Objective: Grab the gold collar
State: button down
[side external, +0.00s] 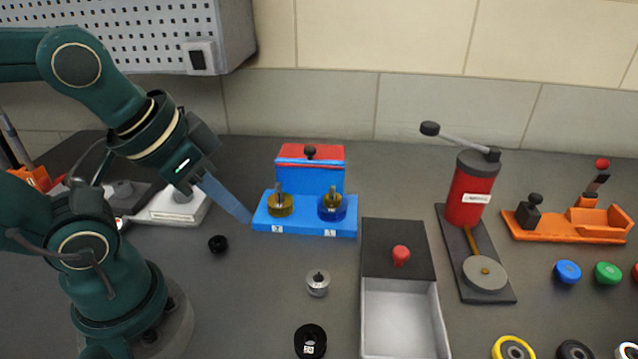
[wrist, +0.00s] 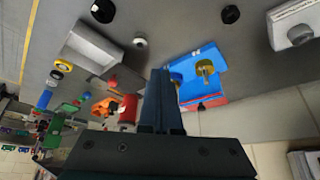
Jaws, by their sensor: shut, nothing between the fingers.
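A gold collar (side external: 280,206) sits around the left post of a blue stand (side external: 305,228). The right post (side external: 331,207) bears a blue ring with some gold at its top. In the wrist view, one gold collar (wrist: 205,68) shows clearly, and more gold (wrist: 176,79) shows beside it, partly overlapped by blue. My gripper (side external: 248,218) is shut and empty, with its blue fingers slanting down to the left edge of the stand, apart from the collar. In the wrist view my gripper (wrist: 160,72) points just beside the stand.
A silver collar (side external: 318,283), a small black ring (side external: 218,244) and a labelled black ring (side external: 310,341) lie in front. A white device (side external: 175,208) stands behind my arm.

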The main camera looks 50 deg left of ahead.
dwell(0.4)
jog(key=shift+c, duration=1.8)
grip_release()
